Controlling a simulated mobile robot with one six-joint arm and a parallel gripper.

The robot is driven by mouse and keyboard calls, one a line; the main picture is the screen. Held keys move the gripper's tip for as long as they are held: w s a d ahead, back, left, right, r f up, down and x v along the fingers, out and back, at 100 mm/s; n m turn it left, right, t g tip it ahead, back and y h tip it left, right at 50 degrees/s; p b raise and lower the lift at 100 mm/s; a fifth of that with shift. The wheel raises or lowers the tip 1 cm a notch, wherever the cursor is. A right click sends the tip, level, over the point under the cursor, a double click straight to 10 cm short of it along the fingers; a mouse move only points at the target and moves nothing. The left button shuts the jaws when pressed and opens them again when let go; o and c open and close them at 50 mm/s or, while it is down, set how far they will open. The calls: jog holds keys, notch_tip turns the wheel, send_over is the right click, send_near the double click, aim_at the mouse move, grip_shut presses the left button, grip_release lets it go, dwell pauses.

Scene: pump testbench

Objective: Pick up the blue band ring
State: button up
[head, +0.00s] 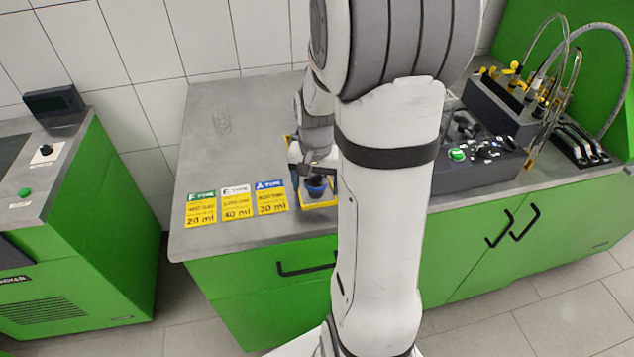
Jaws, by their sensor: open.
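The blue band ring (316,188) is a small dark piece with a blue band near its top. It sits on a yellow-edged plate or tray (320,204) near the front of the grey counter, right of the label cards. My gripper (314,172) is open just above and at the ring, fingers pointing down. The picture is too small to tell whether the fingers touch the ring. My arm hides the counter to the right of the tray.
Label cards for 20 ml (201,209), 40 ml (236,203) and 30 ml (271,197) lie left of the ring. A dark control box (470,148) with knobs and hoses stands at right.

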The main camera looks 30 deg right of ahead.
jog(key=c, duration=1.2)
